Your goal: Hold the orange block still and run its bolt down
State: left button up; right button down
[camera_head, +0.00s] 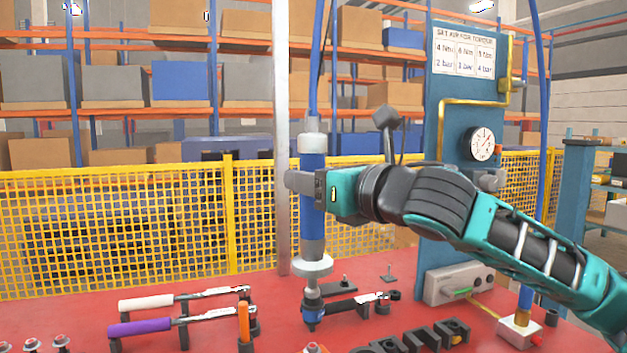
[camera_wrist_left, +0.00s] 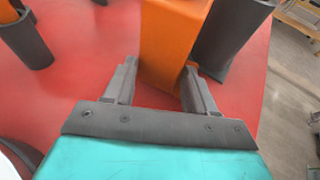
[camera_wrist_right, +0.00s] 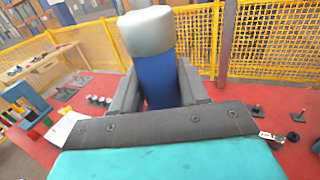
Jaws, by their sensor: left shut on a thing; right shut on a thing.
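The blue air driver (camera_head: 312,220) hangs upright over the red table, its dark socket end (camera_head: 312,318) pointing down. My right gripper (camera_head: 308,185) is shut around its blue body; the right wrist view shows the blue body and grey top (camera_wrist_right: 147,32) between the fingers. The orange block (camera_wrist_left: 172,42) stands between the fingers of my left gripper (camera_wrist_left: 160,85), which is shut on it. My left arm is not seen in the head view. A small bolt-like head (camera_head: 312,348) shows at the bottom edge, below the socket; I cannot tell whether it is the block's bolt.
Wrenches with white (camera_head: 147,302) and purple (camera_head: 140,327) grips lie on stands at left. A black holder (camera_head: 415,338) and a grey box (camera_head: 460,283) are at right. A blue panel with a gauge (camera_head: 482,144) and a yellow mesh fence (camera_head: 130,220) stand behind.

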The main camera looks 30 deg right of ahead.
aim_at(321, 230)
jog(key=shift+f, duration=1.8)
pick_arm(q)
jog(key=shift+r, duration=0.15)
pick_arm(e)
jog(key=shift+f, duration=1.95)
dwell(0.4)
jog(key=shift+r, duration=0.15)
dwell(1.2)
pick_arm(q)
jog(key=shift+s+d, duration=0.1)
pick_arm(e)
jog(key=shift+r, duration=4.6)
pick_arm(q)
jog(key=o, duration=1.2)
jog(key=shift+o, duration=0.2)
